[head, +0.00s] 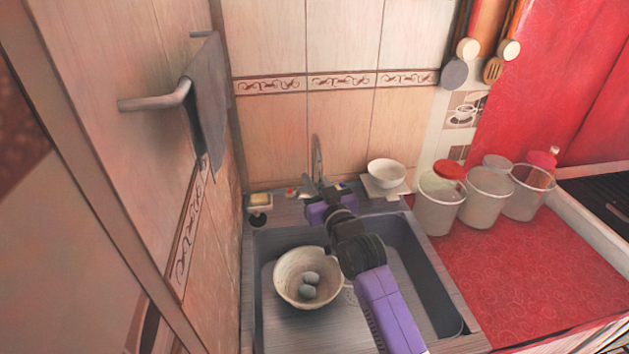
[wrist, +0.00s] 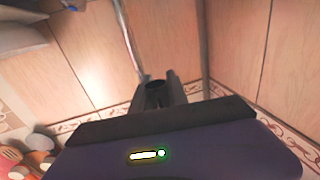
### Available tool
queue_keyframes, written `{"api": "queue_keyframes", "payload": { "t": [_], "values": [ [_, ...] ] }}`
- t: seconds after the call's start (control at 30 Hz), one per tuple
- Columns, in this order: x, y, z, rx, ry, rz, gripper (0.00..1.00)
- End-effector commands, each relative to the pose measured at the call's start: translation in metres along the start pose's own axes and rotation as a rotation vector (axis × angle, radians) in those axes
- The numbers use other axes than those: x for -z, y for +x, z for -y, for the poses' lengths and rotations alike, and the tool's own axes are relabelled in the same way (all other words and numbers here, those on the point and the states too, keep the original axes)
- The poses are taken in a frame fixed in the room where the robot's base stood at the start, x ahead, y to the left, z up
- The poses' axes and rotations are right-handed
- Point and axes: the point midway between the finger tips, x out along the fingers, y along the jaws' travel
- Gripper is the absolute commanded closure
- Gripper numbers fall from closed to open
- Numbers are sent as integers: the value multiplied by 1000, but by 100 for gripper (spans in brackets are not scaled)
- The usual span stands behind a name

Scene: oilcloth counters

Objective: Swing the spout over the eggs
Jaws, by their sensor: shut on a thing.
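The tap's thin metal spout (head: 317,155) rises at the back of the sink, behind my gripper (head: 321,196). In the wrist view, the spout (wrist: 129,42) runs down to the fingers of my gripper (wrist: 163,85), which are shut on it; the exact contact is hard to see. Two grey eggs (head: 309,284) lie in a cream bowl (head: 285,290). The bowl sits in the left part of the sink, in front of the spout and to its left. My arm hides part of the sink and the tap's base.
The grey sink (head: 420,262) has raised walls. A white bowl (head: 386,172) stands behind it. Clear jars (head: 488,194) stand on the red counter (head: 520,270) at right. A towel (head: 207,100) hangs on a rail at left.

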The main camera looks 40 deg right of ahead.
Motion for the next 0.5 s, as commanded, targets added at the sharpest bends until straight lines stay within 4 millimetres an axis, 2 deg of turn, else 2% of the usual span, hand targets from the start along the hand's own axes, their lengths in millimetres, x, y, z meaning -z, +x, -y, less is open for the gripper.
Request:
{"api": "queue_keyframes", "payload": {
  "t": [0.43, 0.47, 0.5],
  "values": [
    [1, 0, 0, 0, 0, -2, 100],
    [1, 0, 0, 0, 0, -2, 74],
    [1, 0, 0, 0, 0, -2, 67]
  ]
}}
